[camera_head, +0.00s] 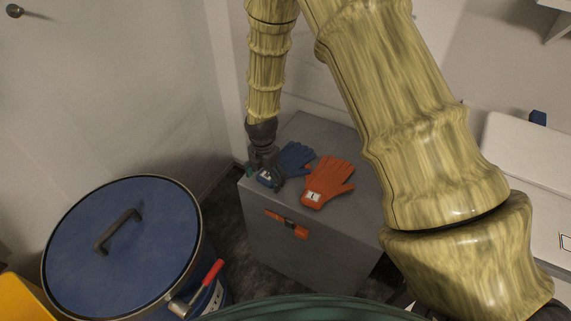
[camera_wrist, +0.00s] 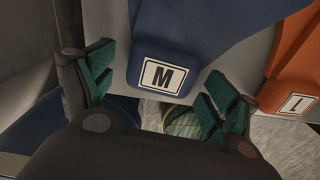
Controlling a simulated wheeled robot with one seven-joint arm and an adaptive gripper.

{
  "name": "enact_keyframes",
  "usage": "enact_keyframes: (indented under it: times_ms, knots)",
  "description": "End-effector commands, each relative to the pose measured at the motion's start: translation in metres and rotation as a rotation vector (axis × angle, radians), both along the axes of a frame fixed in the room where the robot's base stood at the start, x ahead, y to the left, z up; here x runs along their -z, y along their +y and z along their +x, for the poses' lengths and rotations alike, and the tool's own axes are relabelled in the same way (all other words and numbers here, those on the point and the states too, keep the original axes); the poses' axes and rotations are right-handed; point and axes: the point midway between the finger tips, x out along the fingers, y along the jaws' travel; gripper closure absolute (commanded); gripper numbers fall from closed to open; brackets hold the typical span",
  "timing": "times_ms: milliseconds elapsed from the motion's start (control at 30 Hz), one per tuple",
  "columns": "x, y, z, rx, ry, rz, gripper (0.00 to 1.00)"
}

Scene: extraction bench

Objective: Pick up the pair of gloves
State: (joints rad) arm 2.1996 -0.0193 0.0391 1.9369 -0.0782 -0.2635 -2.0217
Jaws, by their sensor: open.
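A blue glove (camera_head: 294,157) and an orange glove (camera_head: 328,182) lie side by side on top of a grey cabinet (camera_head: 312,131), fingers pointing toward the back. In the wrist view the blue cuff (camera_wrist: 188,70) carries a white "M" label, and the orange cuff (camera_wrist: 289,75) at the right edge carries an "L" label. My gripper (camera_head: 269,172) is at the cabinet's front left corner, at the blue cuff. In the wrist view my open gripper (camera_wrist: 163,88) has its green-padded fingers on either side of the blue cuff. Whether they touch it is unclear.
A blue lidded drum (camera_head: 150,223) with a dark handle stands left of the cabinet, with a red-handled tool (camera_head: 205,281) at its side. An orange latch (camera_head: 287,223) is on the cabinet front. White equipment (camera_head: 525,160) is at the right. Walls close in behind and left.

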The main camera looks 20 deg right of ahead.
Motion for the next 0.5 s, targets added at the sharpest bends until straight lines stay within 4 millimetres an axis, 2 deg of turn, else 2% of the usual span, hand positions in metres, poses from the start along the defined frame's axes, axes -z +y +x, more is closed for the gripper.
enact_keyframes:
  times_ms: [67, 100, 367, 500]
  knots:
    - [-0.0002, 0.0001, 0.0001, 0.000, 0.000, 0.000, 0.12]
    - [-0.0001, 0.0001, 0.0001, 0.000, 0.000, 0.000, 0.16]
    - [-0.0002, 0.0001, 0.0001, 0.000, 0.000, 0.000, 0.63]
    - [-0.0004, 0.0000, 0.0001, 0.000, 0.000, 0.000, 0.63]
